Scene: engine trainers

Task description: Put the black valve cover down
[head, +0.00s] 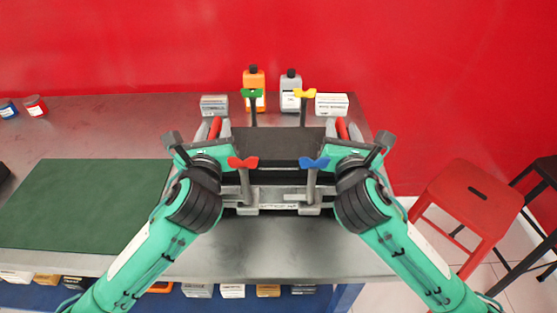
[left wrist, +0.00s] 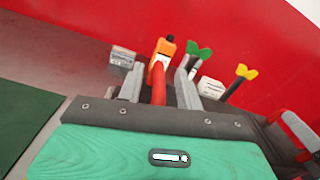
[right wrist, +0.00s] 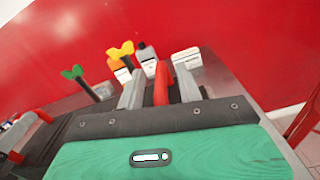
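The black valve cover (head: 278,143) lies level on the engine trainer (head: 265,195), with a red handle at each end; I cannot tell whether its underside is fully seated. My left gripper (head: 215,128) is around the left red handle (left wrist: 158,84). Its grey fingers stand on either side with small gaps. My right gripper (head: 342,128) is around the right red handle (right wrist: 162,84) in the same way, fingers apart. Green (head: 252,92), yellow (head: 304,93), red (head: 243,162) and blue (head: 314,162) wing-headed clamps stand around the cover.
An orange bottle (head: 254,85), a grey bottle (head: 290,90) and white boxes (head: 332,103) stand behind the trainer. A green mat (head: 85,203) lies bare on the bench at left. A red stool (head: 470,193) stands at right.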

